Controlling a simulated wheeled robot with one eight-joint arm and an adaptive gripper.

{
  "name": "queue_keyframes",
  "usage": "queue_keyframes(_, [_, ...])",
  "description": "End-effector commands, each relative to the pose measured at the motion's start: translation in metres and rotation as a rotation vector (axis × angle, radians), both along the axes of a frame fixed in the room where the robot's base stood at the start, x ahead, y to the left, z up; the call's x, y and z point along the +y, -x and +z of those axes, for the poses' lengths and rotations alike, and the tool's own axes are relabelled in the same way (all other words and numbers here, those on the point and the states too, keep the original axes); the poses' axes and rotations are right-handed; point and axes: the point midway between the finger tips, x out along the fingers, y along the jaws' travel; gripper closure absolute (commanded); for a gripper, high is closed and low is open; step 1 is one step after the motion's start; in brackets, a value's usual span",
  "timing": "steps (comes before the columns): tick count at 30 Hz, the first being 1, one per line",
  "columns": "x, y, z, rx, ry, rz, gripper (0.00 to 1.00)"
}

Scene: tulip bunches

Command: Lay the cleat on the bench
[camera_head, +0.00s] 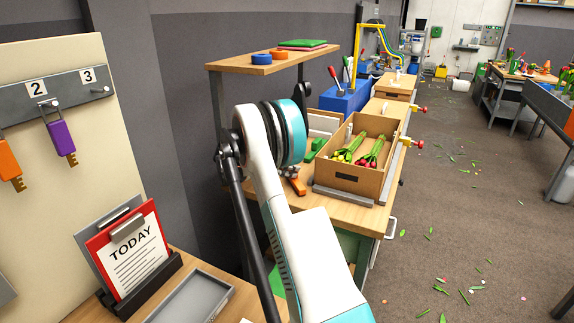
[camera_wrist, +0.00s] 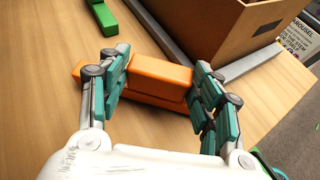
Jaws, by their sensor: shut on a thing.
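The orange cleat (camera_wrist: 160,73) sits between the two teal-padded fingers of my gripper (camera_wrist: 162,84) in the wrist view, with a raised bar over a wider base. The fingers are shut on its two ends. In the head view a bit of the orange cleat (camera_head: 296,186) shows beside my arm, low at the wooden bench (camera_head: 350,213); my arm hides most of my gripper there. The bench top (camera_wrist: 40,105) lies right under the cleat in the wrist view. I cannot tell whether the cleat's underside touches it.
A cardboard box (camera_head: 340,178) with tulip bunches stands right of the cleat, behind a grey rail (camera_head: 342,195). Green blocks (camera_wrist: 103,16) lie beyond my gripper. A shelf (camera_head: 270,63) stands above the bench's back. The bench left of the cleat is clear in the wrist view.

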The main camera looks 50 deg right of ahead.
Motion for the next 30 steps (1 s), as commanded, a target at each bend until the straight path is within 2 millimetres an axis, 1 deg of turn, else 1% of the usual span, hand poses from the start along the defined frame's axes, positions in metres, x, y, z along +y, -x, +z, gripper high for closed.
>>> queue_keyframes(10, [-0.0001, 0.0000, 0.0000, 0.000, 0.000, 0.000, 0.91])
queue_keyframes(23, [0.0000, 0.0001, -0.0070, 0.000, 0.000, 0.000, 0.91])
queue_keyframes(24, [0.0000, 0.0001, -0.0069, 0.000, 0.000, 0.000, 0.35])
queue_keyframes(26, [0.0000, 0.0001, -0.0068, 0.000, 0.000, 0.000, 0.21])
queue_keyframes(27, [0.0000, 0.0001, -0.0068, 0.000, 0.000, 0.000, 0.18])
queue_keyframes(30, [-0.0001, 0.0000, -0.0068, 0.000, 0.000, 0.000, 0.18])
